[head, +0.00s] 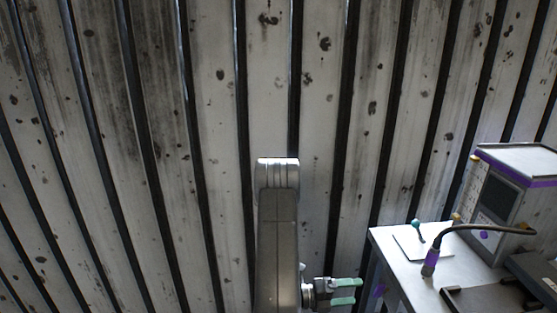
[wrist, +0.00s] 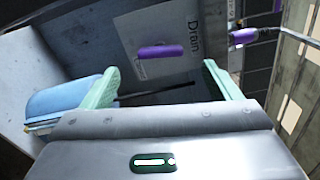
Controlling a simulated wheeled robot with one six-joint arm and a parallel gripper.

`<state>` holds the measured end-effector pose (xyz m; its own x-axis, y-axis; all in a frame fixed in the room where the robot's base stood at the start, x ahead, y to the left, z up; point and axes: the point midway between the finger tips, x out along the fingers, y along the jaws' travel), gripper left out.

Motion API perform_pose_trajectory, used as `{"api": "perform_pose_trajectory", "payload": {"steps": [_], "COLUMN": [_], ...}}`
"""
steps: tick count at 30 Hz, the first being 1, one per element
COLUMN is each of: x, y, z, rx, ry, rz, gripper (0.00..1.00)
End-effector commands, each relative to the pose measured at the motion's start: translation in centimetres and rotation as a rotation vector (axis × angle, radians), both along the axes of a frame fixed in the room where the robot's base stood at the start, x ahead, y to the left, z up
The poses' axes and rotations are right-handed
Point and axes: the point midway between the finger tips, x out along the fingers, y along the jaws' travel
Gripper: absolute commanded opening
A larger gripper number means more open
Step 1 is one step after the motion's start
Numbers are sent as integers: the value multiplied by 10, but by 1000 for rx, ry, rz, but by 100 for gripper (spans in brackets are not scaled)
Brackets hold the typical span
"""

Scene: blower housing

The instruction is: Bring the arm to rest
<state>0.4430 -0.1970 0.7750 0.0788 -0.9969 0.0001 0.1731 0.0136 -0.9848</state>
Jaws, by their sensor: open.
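My arm rises in the middle of the head view, with a rounded metal joint at its top. My gripper (head: 345,291) is low in the head view, pointing right, just left of the workbench (head: 400,266). Its two pale green fingers are apart with nothing visible between them. In the wrist view my gripper (wrist: 160,68) also shows open, its fingers spread wide. Beyond them is a purple cylinder-like piece (wrist: 160,51) in front of a white sheet (wrist: 185,18) marked "Drain". How far it is from the fingers I cannot tell.
On the workbench stand a grey box-shaped machine (head: 513,190) with purple trim and a black hose (head: 485,228) with a purple end. A blue rounded object (wrist: 68,101) is beside the left finger in the wrist view. A stained slatted wall (head: 215,120) fills the background.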

Motion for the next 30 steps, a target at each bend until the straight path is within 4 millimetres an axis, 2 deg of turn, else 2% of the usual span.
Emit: {"api": "perform_pose_trajectory", "payload": {"steps": [17, 30], "x": [4, 5], "y": [-76, -72], "z": [0, -2], "rx": [0, 31], "ry": [-1, -408], "rz": [-6, -1], "gripper": [84, 84]}}
